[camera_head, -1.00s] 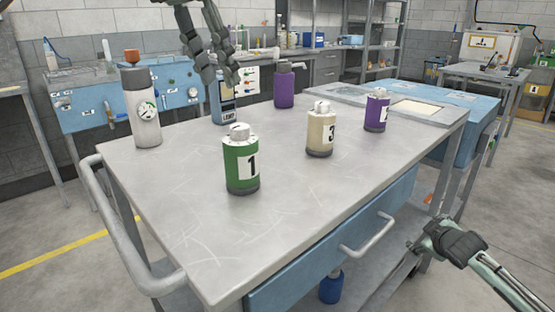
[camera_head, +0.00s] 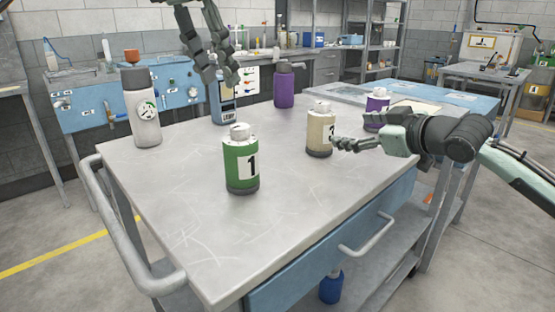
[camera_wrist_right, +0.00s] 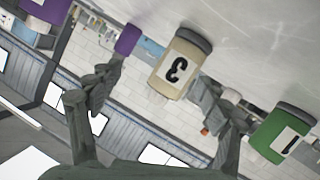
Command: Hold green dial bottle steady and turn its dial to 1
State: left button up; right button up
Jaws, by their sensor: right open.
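The green dial bottle (camera_head: 241,168), labelled 1 and with a white dial cap (camera_head: 239,131), stands upright on the metal cart top (camera_head: 190,225). My right gripper (camera_head: 338,144) is over the cart's right side, right of the green bottle, close to the beige bottle.
The beige bottle (camera_head: 318,135) labelled 3 stands right of the green one. Purple bottles stand behind my right gripper (camera_head: 377,103) and at the back (camera_head: 284,90). The cart's front left is clear.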

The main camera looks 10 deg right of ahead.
aim_at(255, 163)
jog(key=s+a+y, duration=0.1)
jog(key=a, duration=0.2)
jog(key=s+a+g, duration=0.1)
jog(key=s+a, duration=0.1)
jog(key=a, duration=0.1)
jog(key=s+a+g+y, duration=0.1)
jog(key=a, duration=0.2)
jog(key=shift+s+a+r+n+y, duration=0.1)
jog(key=shift+s+a+n+y, duration=0.2)
jog(key=shift+s, duration=0.05)
jog(key=s+a+g, duration=0.1)
jog(key=s+a, duration=0.1)
jog(key=a, duration=0.1)
jog(key=s+a+g+y, duration=0.1)
jog(key=s+a, duration=0.1)
jog(key=a, duration=0.1)
jog(key=s+a+n+g+y, duration=0.1)
jog(key=s+a, duration=0.2)
jog(key=shift+s, duration=0.1)
jog(key=shift+a+f, duration=0.3)
jog(key=shift+a, duration=0.05)
jog(key=x, duration=0.7)
jog(key=shift+r, duration=0.1)
jog(key=shift+d, duration=0.1)
